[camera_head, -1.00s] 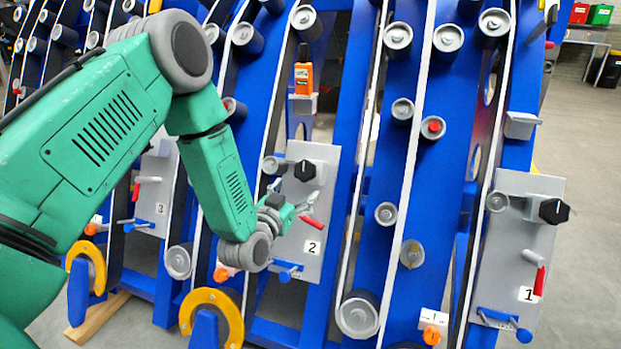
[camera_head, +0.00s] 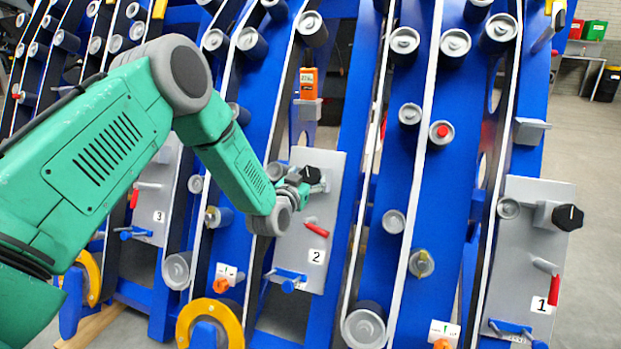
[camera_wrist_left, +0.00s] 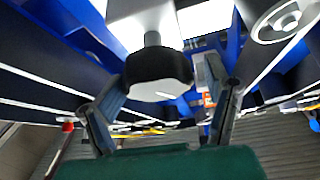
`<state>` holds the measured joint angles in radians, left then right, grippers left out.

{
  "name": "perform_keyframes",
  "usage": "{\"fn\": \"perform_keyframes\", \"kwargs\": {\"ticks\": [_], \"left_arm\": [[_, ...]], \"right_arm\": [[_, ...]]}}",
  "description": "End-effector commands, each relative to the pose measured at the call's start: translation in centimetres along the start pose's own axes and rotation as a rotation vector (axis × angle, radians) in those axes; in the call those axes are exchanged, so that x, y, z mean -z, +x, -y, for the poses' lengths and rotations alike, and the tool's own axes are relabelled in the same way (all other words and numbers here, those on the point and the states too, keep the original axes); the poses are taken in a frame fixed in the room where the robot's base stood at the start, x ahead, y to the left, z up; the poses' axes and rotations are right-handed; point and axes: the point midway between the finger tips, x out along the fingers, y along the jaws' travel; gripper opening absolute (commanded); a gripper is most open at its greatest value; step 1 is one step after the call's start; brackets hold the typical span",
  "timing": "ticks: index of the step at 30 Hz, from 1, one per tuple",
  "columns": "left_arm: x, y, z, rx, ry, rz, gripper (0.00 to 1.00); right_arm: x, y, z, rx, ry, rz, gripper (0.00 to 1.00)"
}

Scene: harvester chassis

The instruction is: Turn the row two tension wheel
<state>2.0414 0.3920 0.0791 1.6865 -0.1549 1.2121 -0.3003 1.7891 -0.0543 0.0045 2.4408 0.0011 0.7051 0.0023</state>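The row two tension wheel is a black knob (camera_head: 308,174) on a grey block, high on the grey panel marked 2 (camera_head: 318,225). In the left wrist view the black knob (camera_wrist_left: 158,72) is large, with a grey shaft behind it. My left gripper (camera_head: 310,184) is at the knob in the head view and partly covers it. In the wrist view its two fingers (camera_wrist_left: 162,88) are spread, one on each side of the knob. My right gripper is not in view.
A red handle (camera_head: 317,229) and a blue lever (camera_head: 288,276) are lower on panel 2. An orange display (camera_head: 308,83) is above it. Panel 1 (camera_head: 540,230) with a similar knob is at the right.

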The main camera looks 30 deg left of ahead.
Motion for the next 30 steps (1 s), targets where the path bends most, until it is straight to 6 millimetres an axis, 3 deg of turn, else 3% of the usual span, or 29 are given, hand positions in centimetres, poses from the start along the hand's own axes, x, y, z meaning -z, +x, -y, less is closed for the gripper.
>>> {"fn": "perform_keyframes", "kwargs": {"ticks": [1, 3, 5, 30], "left_arm": [[-0.04, -0.02, -0.03, 0.0, 0.001, 0.001, 0.57], [0.08, -0.04, -0.14, 0.003, 0.003, 0.001, 0.33], [0.14, -0.02, -0.1, 0.006, 0.006, 0.001, 0.23], [0.46, -0.01, -0.12, 0.005, 0.007, -0.006, 0.22]], "right_arm": [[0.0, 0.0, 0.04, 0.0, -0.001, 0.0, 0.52], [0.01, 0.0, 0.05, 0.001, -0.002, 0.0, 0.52], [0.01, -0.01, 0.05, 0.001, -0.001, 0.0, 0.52], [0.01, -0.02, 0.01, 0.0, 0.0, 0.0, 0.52]]}}
